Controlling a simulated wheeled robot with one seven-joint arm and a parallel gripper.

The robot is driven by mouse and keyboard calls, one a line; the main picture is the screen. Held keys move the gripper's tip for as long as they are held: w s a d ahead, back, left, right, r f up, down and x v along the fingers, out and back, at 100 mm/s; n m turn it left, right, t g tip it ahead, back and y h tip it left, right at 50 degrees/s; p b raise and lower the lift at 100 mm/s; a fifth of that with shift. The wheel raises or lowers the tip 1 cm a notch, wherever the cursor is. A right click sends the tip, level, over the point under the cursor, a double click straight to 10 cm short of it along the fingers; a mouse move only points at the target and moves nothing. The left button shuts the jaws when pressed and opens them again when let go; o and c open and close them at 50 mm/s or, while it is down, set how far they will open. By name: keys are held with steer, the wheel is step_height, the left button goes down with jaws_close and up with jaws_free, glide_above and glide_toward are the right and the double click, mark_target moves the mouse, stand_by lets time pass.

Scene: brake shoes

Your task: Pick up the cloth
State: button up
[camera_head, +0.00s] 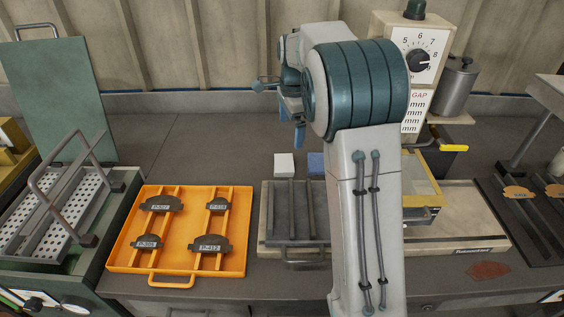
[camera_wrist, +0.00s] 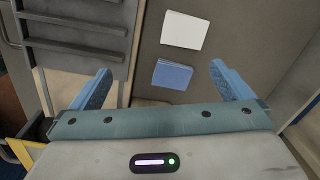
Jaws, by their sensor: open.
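A flat blue folded piece (camera_head: 316,163), which looks like a cloth, lies on the dark bench behind the slotted grey rack. It also shows in the wrist view (camera_wrist: 172,75), beside a white flat piece (camera_wrist: 184,30). The white piece (camera_head: 284,164) lies left of it in the head view. My gripper (camera_wrist: 160,66) is open and empty, above the bench. Its two blue fingers appear to either side of the blue piece in the wrist view, apart from it. In the head view my arm hides some of the bench near the blue piece.
An orange tray (camera_head: 123,240) holds several dark labelled brake shoes. The grey rack (camera_head: 295,215) stands in front of the blue piece. A gauge box with a dial (camera_head: 418,60) and a metal canister (camera_head: 457,88) stand right. A flat reddish patch (camera_head: 489,270) lies at the front right.

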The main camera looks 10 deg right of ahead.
steer(key=w+f+m, duration=0.3)
steer(key=w, duration=0.2)
glide_above(286, 162)
steer(key=shift+m+g, duration=0.3)
steer(key=f, duration=0.9)
steer(key=shift+a+f+p, duration=0.2)
steer(key=shift+a+p, duration=0.1)
steer(key=shift+p, duration=0.1)
steer(key=shift+d+f+p, duration=0.15)
steer(key=shift+f+p, duration=0.2)
steer(key=shift+f, duration=1.05)
steer(key=shift+d+f+p, duration=0.1)
steer(key=shift+f+p, duration=0.25)
steer(key=shift+f, duration=1)
steer(key=shift+c, duration=0.3)
steer(key=c, duration=0.8)
